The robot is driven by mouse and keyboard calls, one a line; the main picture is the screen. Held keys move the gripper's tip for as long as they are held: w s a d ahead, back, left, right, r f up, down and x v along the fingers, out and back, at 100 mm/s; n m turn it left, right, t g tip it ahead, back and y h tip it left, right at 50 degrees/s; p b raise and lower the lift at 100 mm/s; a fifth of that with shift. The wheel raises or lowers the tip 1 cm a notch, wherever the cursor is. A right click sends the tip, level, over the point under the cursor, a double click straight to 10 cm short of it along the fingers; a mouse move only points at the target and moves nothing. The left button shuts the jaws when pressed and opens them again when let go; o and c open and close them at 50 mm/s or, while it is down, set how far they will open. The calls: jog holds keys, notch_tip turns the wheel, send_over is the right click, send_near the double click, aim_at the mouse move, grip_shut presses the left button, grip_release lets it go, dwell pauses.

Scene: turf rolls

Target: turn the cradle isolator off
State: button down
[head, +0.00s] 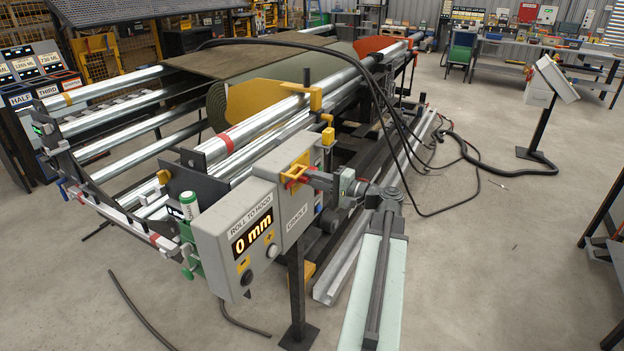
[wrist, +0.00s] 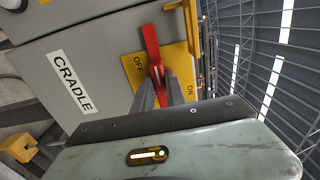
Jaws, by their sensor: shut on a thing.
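The cradle isolator has a red handle (wrist: 152,48) on a yellow plate (wrist: 181,60) marked OFF and ON. The plate is on the side of a grey box (head: 301,215) labelled CRADLE. In the wrist view the handle runs steeply up and down, close beside the word OFF, with ON farther right. My gripper (wrist: 159,82) is shut on the handle's lower end in that view. In the head view my gripper (head: 309,178) reaches the box from the right, and the handle is mostly hidden there. The handle's pivot is not clear.
A grey box (head: 238,240) reading ROLL TO HOOD, 0 mm, adjoins the isolator box. A yellow bracket (wrist: 190,30) stands close to the plate. Long metal rollers (head: 285,110) lie behind.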

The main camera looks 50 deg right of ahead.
jog(key=shift+f, duration=0.1)
dwell(0.3)
jog(key=c, duration=1.4)
grip_release()
jog(key=shift+o, duration=0.2)
jog(key=v, duration=0.8)
